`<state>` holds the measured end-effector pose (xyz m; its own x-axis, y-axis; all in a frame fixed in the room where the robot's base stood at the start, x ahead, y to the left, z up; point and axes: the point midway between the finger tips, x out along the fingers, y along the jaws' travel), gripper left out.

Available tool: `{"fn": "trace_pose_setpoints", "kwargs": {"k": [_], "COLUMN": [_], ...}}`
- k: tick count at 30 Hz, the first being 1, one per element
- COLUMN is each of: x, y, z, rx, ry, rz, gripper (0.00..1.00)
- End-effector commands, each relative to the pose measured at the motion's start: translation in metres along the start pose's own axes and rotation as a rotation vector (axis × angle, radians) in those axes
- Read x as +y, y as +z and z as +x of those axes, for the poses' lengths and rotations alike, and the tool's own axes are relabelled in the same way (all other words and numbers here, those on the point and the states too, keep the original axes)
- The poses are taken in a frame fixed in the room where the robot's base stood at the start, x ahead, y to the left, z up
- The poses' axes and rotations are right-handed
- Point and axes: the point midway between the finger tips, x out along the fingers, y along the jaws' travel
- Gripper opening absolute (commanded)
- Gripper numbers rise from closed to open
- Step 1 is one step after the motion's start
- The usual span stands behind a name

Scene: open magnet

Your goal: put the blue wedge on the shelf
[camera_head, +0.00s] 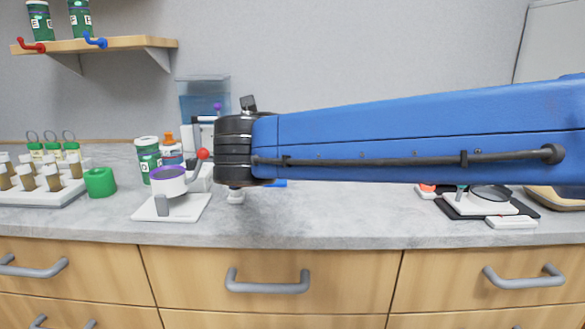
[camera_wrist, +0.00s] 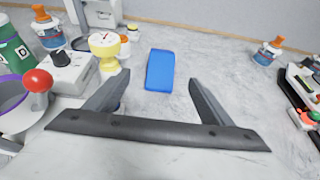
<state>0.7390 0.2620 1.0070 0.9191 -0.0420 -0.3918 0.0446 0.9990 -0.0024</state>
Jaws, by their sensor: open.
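The blue wedge (camera_wrist: 160,70) lies on the grey counter in the wrist view, beyond my gripper's fingertips and roughly centred between them. In the head view only a small blue sliver (camera_head: 278,183) shows below my arm, the rest hidden by it. My gripper (camera_wrist: 152,92) is open and empty, its two fingers spread apart, not touching the wedge. The wooden shelf (camera_head: 110,43) is on the wall at the upper left of the head view. It carries two green-and-white containers and has a red and a blue hook at its front edge.
A yellow gauge (camera_wrist: 104,46) stands close left of the wedge. A bottle (camera_wrist: 267,51) and dark-based equipment (camera_wrist: 308,95) stand at the right. Counter between the wedge and the bottle is clear.

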Motion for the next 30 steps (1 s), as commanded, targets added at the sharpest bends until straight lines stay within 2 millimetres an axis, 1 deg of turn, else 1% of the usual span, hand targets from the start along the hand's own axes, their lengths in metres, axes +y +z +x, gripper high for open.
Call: {"fn": "trace_pose_setpoints", "kwargs": {"k": [2,5,8,21,25,30], "x": [0.003,0.004,0.004,0.004,0.004,0.004], "y": [-0.002,-0.003,-0.003,-0.002,-0.002,-0.002], "z": [-0.002,0.005,0.019,0.097,0.111,0.119], "rx": [-0.008,-0.011,-0.01,-0.009,-0.009,-0.01], "ry": [0.009,0.01,0.008,0.007,0.009,0.01], "rz": [-0.002,-0.003,-0.003,-0.002,-0.002,-0.003], "gripper": [0.75,0.75,0.75,0.75,0.75,0.75]}}
